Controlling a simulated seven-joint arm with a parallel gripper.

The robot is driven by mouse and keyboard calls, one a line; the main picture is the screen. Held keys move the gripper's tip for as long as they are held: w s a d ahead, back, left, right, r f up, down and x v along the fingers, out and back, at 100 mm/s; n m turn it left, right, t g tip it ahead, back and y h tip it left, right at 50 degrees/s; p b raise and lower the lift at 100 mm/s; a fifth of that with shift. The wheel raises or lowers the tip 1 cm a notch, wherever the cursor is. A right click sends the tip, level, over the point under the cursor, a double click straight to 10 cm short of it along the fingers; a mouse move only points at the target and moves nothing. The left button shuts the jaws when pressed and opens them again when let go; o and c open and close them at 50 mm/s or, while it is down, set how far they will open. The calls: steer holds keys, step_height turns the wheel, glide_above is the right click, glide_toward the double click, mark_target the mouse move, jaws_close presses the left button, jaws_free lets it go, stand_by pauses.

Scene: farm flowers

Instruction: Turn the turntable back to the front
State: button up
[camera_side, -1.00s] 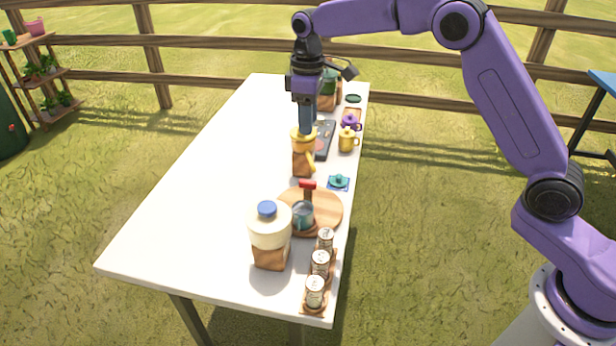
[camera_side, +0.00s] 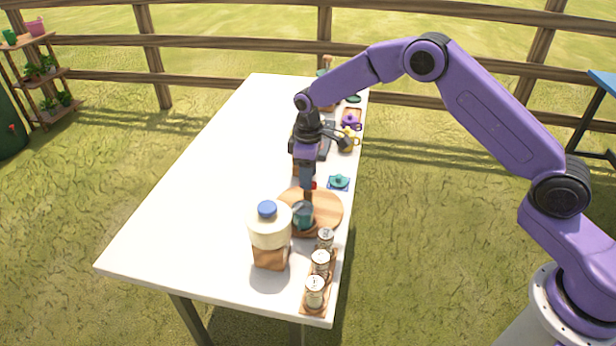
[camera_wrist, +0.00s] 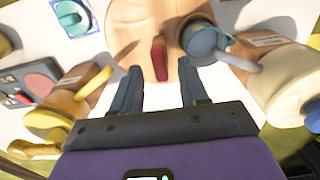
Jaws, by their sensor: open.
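The round wooden turntable (camera_side: 326,212) lies on the white table toward its near end. A teal-grey mug (camera_side: 302,214) stands on its left part. The turntable's red-tipped handle shows in the wrist view (camera_wrist: 159,60), pointing toward my gripper; in the side view it is mostly hidden behind the fingers. My gripper (camera_side: 307,190) points down at the turntable's far-left edge. In the wrist view my gripper's fingers (camera_wrist: 160,85) are open, with the red handle tip just beyond and between them. I cannot tell whether they touch it.
A cream jug with a blue lid (camera_side: 269,232) stands left of the turntable. Several cans (camera_side: 319,263) line the near right edge. A teal item on a blue coaster (camera_side: 339,182) and a yellow pot (camera_wrist: 60,112) are close by. The table's left side is clear.

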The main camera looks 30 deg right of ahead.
steer(key=shift+f, duration=0.7)
jaws_close()
